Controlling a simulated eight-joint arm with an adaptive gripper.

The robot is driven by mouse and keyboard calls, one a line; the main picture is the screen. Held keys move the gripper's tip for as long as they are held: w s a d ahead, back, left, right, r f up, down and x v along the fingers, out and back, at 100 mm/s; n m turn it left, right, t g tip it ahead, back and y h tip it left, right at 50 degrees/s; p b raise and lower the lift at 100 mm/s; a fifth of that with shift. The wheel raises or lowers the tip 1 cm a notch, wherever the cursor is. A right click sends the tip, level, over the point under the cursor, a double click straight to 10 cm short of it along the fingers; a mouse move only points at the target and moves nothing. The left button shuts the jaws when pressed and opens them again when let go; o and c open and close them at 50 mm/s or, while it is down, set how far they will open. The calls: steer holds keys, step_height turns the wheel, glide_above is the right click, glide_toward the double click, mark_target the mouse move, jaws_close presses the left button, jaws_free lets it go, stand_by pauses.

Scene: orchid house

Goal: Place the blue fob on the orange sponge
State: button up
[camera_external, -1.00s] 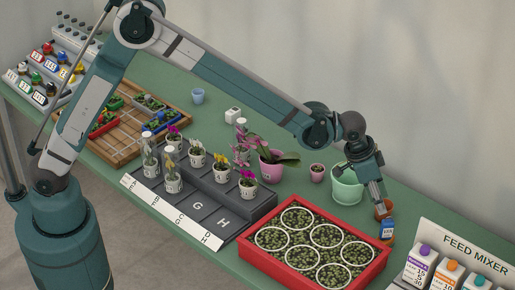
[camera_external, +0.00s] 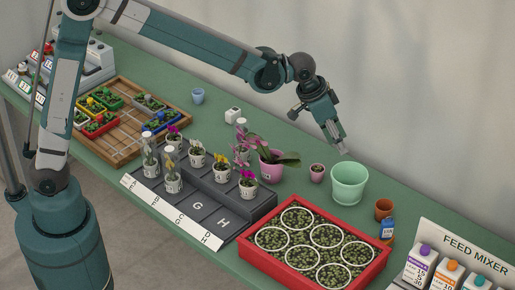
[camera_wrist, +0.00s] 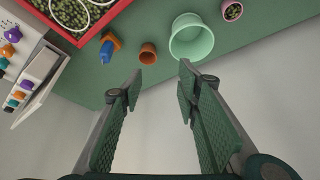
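The blue fob (camera_external: 387,228) is a small blue block with a pale label, at the right of the bench. It stands at the orange sponge (camera_external: 389,241), which shows only as a sliver under and behind it. In the wrist view the fob (camera_wrist: 106,52) overlaps the orange sponge (camera_wrist: 114,40) and touches it; whether its whole weight rests on the sponge I cannot tell. My gripper (camera_external: 340,149) is up and to the left of them, above the bench's back edge. In the wrist view my gripper (camera_wrist: 160,82) has its fingers wide apart with nothing between them.
A terracotta pot (camera_external: 383,208) stands right behind the fob, and a mint-green pot (camera_external: 349,184) is further left. The feed mixer (camera_external: 467,245) stands to the right.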

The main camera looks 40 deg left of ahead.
steer(key=s+a+r+n+t, duration=0.1)
steer(key=s+a+r, duration=0.2)
steer(key=a, duration=0.7)
steer(key=s+a+r+n+y, duration=0.1)
steer(key=s+a+r, duration=0.25)
steer(key=a, duration=0.75)
steer(key=s+a+r+n+t, duration=0.1)
steer(key=s+a+r, duration=0.25)
steer(key=a, duration=0.65)
steer(key=s+a+f+n+y, duration=0.1)
steer(key=s+a+f+n, duration=0.1)
steer(key=s+a, duration=0.7)
steer(key=s+a+f+n+t+y, duration=0.1)
steer(key=s+a+f+n, duration=0.1)
steer(key=s+a, duration=0.8)
steer(key=a, duration=0.3)
steer(key=shift+s, duration=0.25)
steer(key=shift+f+b, duration=1.4)
